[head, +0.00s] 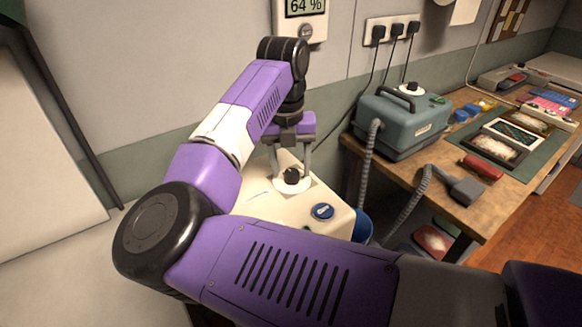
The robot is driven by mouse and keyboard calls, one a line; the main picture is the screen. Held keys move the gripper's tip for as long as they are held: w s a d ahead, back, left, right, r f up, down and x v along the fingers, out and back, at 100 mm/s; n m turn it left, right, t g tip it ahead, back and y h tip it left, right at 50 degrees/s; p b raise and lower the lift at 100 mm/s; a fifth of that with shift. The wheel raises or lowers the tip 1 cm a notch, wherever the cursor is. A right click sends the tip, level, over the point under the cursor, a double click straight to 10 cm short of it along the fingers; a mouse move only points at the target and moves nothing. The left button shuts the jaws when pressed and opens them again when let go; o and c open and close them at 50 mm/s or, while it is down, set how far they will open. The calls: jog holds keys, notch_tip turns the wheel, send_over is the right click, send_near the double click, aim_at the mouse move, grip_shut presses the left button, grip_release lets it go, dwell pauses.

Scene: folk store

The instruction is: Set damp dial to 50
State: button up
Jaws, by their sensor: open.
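A cream cabinet-like unit (252,206) stands below the wall, partly hidden behind my arm. On its top is a black knob (292,176) on a white round plate, which looks like the dial. My gripper (292,180) is open, pointing down, with its fingers on either side of the black knob. I cannot tell whether the fingers touch it. A wall display (304,8) above reads 64 %. The dial's markings are too small to read.
A wooden workbench (478,215) on the right holds a grey-green machine (402,122) with a hose and a grey nozzle (465,188). Several plugs (397,30) sit in a wall socket. A blue bin (362,226) stands beside the cream unit. The wall is close behind my gripper.

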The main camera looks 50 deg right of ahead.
jog(key=shift+f, duration=0.45)
jog(key=shift+c, duration=0.4)
grip_shut()
jog(key=shift+m+b, duration=0.4)
jog(key=shift+b, duration=0.05)
jog(key=m+b, duration=0.3)
jog(key=shift+f+m, duration=0.15)
jog(key=shift+m, duration=0.25)
jog(key=m+b, duration=0.2)
jog(key=m, duration=0.3)
jog(key=shift+d, duration=0.1)
jog(key=shift+r, duration=0.2)
